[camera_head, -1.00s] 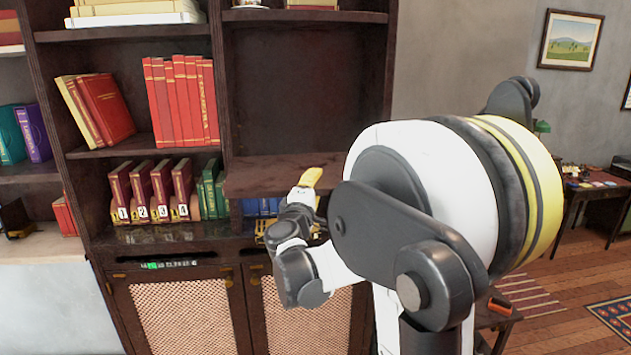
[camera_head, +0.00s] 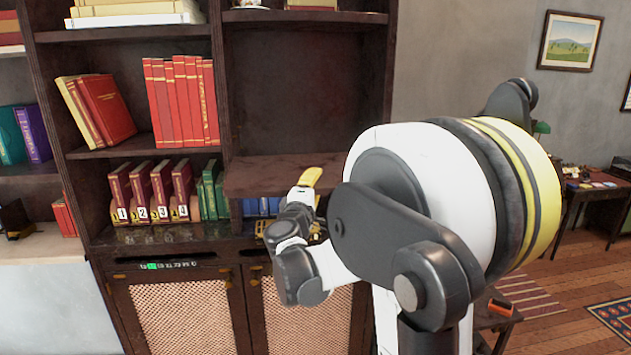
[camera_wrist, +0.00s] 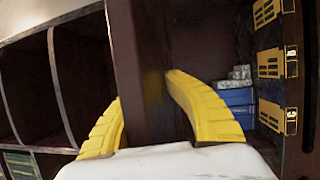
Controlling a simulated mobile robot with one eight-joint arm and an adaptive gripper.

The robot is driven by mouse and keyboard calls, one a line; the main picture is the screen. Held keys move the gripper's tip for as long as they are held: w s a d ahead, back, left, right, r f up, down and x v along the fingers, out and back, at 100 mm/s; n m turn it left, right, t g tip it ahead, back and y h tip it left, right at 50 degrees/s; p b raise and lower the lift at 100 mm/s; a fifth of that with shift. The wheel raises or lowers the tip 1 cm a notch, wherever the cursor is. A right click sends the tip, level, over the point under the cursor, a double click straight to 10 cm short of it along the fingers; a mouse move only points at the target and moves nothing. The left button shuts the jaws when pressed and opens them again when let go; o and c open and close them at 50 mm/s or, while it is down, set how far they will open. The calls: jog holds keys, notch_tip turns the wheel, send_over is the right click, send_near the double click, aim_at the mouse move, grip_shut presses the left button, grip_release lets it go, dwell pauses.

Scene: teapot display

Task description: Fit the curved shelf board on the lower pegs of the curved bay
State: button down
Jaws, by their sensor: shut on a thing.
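The dark brown shelf board (camera_head: 268,174) spans the right-hand bay (camera_head: 293,85) of the dark bookcase, above some blue books. My gripper (camera_head: 309,190) is at the board's front edge, its right part hidden behind my arm. In the wrist view the board (camera_wrist: 137,60) runs between the two yellow fingers of my gripper (camera_wrist: 152,115), which are shut on it. I cannot see the lower pegs, so I cannot tell whether the board touches them.
Red books (camera_head: 180,100) and numbered volumes (camera_head: 150,190) fill the bay to the left. Green books (camera_head: 212,190) stand close to the board's left end. Blue books (camera_head: 262,207) sit beneath it. Bookcase uprights bound the bay closely on both sides.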

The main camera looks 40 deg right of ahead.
aim_at(307, 156)
jog(key=shift+w+d+b, duration=0.25)
jog(key=shift+w+d, duration=1.25)
jog(key=shift+w, duration=1)
jog(key=shift+w+d+b, duration=0.25)
jog(key=shift+w+d, duration=1.3)
jog(key=shift+w, duration=1)
jog(key=shift+w+d+b, duration=0.25)
jog(key=shift+w+d, duration=1.25)
jog(key=shift+w, duration=1)
dwell(0.5)
